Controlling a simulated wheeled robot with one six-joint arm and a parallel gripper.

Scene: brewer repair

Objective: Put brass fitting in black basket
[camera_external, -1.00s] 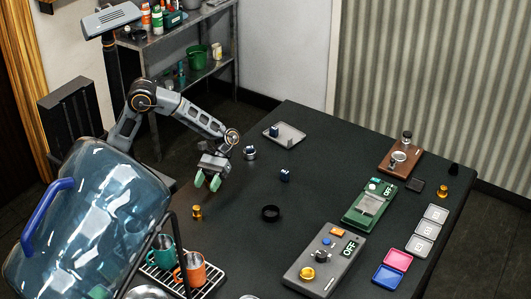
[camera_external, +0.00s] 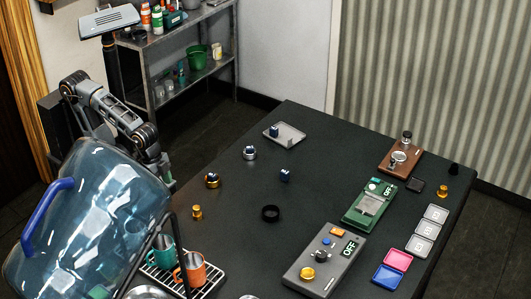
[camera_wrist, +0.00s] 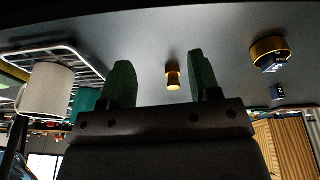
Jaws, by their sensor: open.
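A small brass fitting (camera_external: 197,213) stands upright on the dark table, left of the black basket (camera_external: 270,219). The basket is a short, empty-looking black ring lying on the table. In the wrist view the brass fitting (camera_wrist: 173,76) appears between my two green fingers but beyond them, not touched. My gripper (camera_wrist: 152,85) is open and empty. In the external view my gripper is mostly hidden behind the large blue water jug, at the table's left edge. The black basket is not seen in the wrist view.
A brass ring with a blue block (camera_external: 212,181) and a silver one (camera_external: 249,153) stand behind the fitting. A loose blue block (camera_external: 284,176) lies nearby. A rack with mugs (camera_external: 190,268) and the water jug (camera_external: 95,225) crowd the front left. Table around the basket is clear.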

